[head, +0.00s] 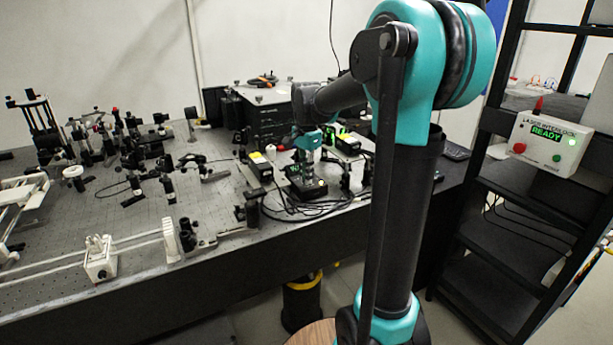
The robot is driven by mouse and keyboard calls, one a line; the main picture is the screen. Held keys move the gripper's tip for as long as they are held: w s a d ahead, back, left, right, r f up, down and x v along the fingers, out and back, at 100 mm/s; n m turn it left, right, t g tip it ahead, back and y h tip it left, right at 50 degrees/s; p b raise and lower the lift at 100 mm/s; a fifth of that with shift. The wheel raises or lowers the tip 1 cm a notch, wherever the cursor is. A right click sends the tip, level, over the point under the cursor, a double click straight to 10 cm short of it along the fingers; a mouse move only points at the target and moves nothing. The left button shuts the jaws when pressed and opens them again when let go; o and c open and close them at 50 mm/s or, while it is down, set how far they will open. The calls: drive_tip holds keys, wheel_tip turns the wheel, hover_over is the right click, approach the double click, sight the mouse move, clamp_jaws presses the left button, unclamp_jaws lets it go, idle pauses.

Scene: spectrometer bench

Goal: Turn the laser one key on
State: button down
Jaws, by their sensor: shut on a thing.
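My gripper (306,172) points down at a small black controller box (311,193) on the optical bench. Its fingers are shut at the top of this box, on what appears to be the laser one key. The key itself is hidden by the fingers, so I cannot tell which way it is turned. A small yellowish light shows on the box, right of the fingers. A black laser module with a yellow label (259,167) stands just left of the gripper. Another labelled module (349,143) stands behind and to the right.
Black cables (315,209) coil in front of the controller box. Optics mounts (130,170) crowd the left of the bench (160,222). A large black case (262,118) stands behind the gripper. A white interlock box (548,144) reading READY is on the black rack at right.

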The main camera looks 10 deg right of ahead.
drive_tip(key=shift+m, duration=0.8)
drive_tip(key=c, duration=1.7)
unclamp_jaws()
drive_tip(key=shift+r, duration=0.1)
wheel_tip(320, 180, up, 12)
